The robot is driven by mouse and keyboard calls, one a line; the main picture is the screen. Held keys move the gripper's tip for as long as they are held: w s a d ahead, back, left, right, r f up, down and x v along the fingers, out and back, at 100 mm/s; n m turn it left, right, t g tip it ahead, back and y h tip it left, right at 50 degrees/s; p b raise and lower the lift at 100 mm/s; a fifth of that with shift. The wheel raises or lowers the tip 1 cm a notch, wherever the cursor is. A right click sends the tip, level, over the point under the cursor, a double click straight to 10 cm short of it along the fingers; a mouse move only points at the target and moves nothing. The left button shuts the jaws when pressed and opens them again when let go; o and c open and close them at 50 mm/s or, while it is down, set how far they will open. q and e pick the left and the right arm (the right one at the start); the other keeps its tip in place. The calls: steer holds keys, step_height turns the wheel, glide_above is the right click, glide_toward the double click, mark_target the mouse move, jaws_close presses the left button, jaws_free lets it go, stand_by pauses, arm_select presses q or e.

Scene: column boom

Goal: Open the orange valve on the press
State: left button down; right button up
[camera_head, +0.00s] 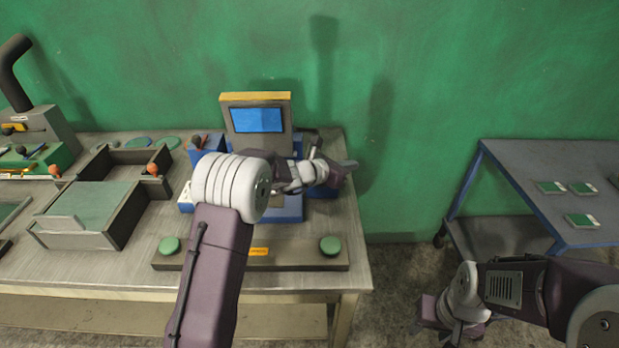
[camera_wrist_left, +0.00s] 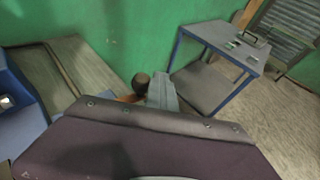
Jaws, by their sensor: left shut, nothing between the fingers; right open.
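The press (camera_head: 257,97), blue and grey with a yellow top edge and a blue screen, stands at the back of the metal bench. My left arm crosses in front of it, hiding much of its body. My left gripper (camera_head: 350,165) is at the press's right side, shut and empty. In the left wrist view its grey fingers (camera_wrist_left: 163,92) are close to a dark round knob (camera_wrist_left: 140,82) and a small orange part (camera_wrist_left: 128,98), perhaps the valve; contact cannot be told. The valve is not clear in the head view. My right gripper (camera_head: 428,314) is open and empty, low at the right.
A bar with two green buttons (camera_head: 330,246) lies along the bench front. Grey trays (camera_head: 92,239) and a lever machine (camera_head: 38,127) stand at the left. A blue-framed table (camera_head: 530,165) with green cards stands right, with free floor between.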

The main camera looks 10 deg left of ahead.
arm_select(q)
steer(key=shift+w+d, duration=0.1)
steer(key=shift+w, duration=0.4)
stand_by(0.9)
